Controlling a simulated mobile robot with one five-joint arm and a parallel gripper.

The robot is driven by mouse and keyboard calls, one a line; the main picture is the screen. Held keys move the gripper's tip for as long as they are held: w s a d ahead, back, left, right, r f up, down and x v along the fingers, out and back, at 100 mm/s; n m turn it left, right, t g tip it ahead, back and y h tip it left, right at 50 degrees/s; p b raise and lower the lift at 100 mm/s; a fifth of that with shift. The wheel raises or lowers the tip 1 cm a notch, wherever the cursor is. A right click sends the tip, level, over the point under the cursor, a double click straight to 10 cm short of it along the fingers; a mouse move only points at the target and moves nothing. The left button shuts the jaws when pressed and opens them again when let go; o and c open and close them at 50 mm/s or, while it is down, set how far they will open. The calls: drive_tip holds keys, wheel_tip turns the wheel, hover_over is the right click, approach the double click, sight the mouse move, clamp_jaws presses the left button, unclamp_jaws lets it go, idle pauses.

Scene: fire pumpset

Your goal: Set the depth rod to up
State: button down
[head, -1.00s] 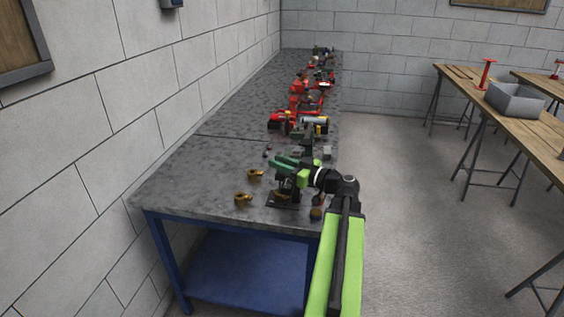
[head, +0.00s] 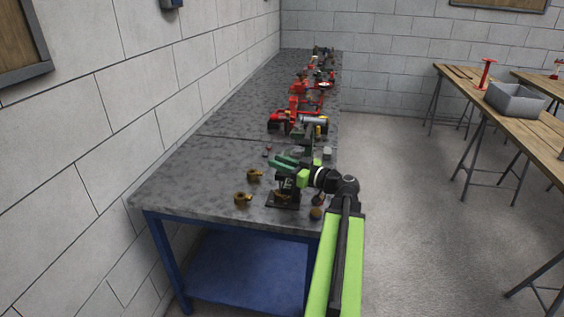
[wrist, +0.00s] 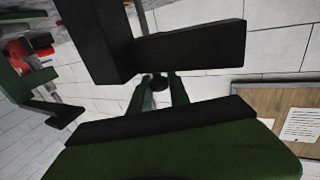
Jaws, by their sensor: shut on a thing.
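A small dark green and black machine stands on a black base (head: 283,201) near the front right corner of the grey bench. My gripper (head: 284,165) is at its upper part, reaching in from the right. The depth rod is mostly hidden by the jaws and cannot be picked out clearly in the head view. In the wrist view, black blocks stand close above and below the centre, with a green body along the bottom edge. A small dark round end (wrist: 158,82) shows between two green tapered pieces. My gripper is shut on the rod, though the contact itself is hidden.
Two brass-coloured fittings (head: 254,175) lie left of the machine. Red and green equipment (head: 300,118) lines the bench behind it. A block wall (head: 110,100) runs along the left. Wooden tables with a grey bin (head: 515,102) stand right, across open floor (head: 420,220).

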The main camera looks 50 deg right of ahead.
wheel_tip(320, 180, up, 5)
drive_tip(key=p, duration=0.4)
drive_tip(key=shift+f+p, duration=0.2)
drive_tip(key=shift+p, duration=0.1)
drive_tip(key=shift+f, duration=0.15)
drive_tip(key=c, duration=1.3)
unclamp_jaws()
drive_tip(key=shift+s, duration=0.2)
drive_tip(key=s+d, duration=0.1)
drive_tip(key=s, duration=0.4)
drive_tip(key=s+d, duration=0.1)
drive_tip(key=s, duration=0.5)
drive_tip(key=s+d, duration=0.1)
drive_tip(key=s, duration=0.4)
drive_tip(key=shift+s, duration=0.4)
